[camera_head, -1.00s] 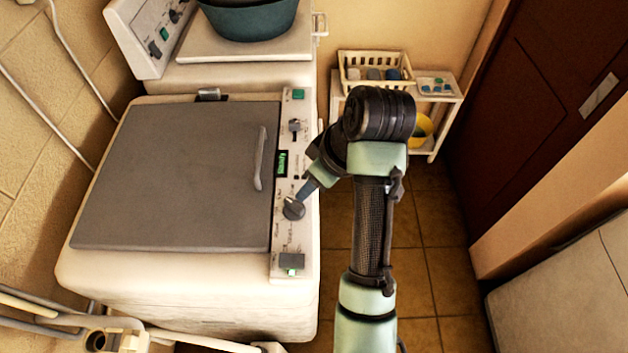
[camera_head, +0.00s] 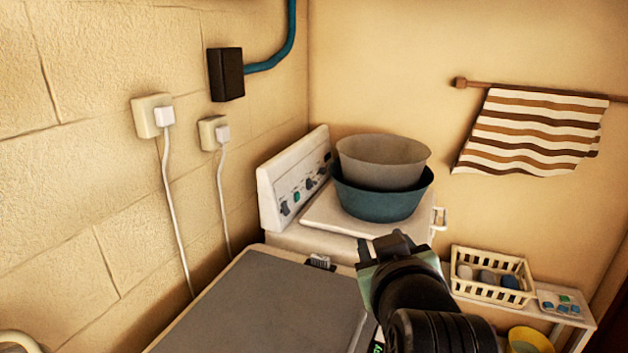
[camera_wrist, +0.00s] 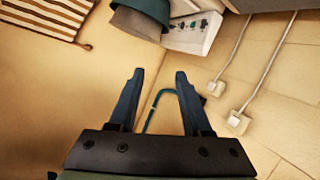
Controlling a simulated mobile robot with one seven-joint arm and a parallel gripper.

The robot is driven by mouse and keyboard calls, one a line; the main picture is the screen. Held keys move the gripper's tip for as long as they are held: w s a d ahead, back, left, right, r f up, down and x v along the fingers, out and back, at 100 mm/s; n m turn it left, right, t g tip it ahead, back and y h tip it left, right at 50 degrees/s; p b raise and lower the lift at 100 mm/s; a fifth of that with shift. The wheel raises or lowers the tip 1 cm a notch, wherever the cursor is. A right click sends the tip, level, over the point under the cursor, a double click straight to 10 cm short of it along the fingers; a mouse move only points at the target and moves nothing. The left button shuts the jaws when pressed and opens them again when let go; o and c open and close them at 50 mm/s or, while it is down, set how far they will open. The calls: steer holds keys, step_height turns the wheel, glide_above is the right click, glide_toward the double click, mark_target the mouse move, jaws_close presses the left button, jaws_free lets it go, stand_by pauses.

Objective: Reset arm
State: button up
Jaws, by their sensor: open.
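My gripper (camera_wrist: 156,92) is open and empty in the wrist view, with its two dark blue fingers apart and only the wall and a teal pipe showing between and beyond them. In the head view my gripper (camera_head: 388,240) is raised over the far right corner of the front machine, its fingers pointing away. It appears in front of the rear machine with the basins. The arm's lower links are out of the frame.
A grey-lidded machine (camera_head: 270,310) stands at the front. Behind it a white machine (camera_head: 300,235) bears a grey basin (camera_head: 383,160) nested in a teal basin (camera_head: 380,203). A white basket (camera_head: 490,275) sits on a shelf at right. A striped towel (camera_head: 532,132) hangs on the wall.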

steer(key=s+a+r+m+t+b, duration=0.1)
steer(key=s+a+r+t, duration=0.15)
steer(key=r, duration=0.45)
steer(key=s+a+r+t, duration=0.2)
steer(key=a+r+t, duration=0.15)
steer(key=r, duration=0.45)
steer(key=s+a+r+m+t, duration=0.2)
steer(key=s+r+t, duration=0.5)
steer(key=s+r, duration=0.4)
steer(key=shift+s+a+r+y+b, duration=0.25)
steer(key=shift+a+r+y+b, duration=0.2)
steer(key=shift+a, duration=0.2)
steer(key=shift+f, duration=0.1)
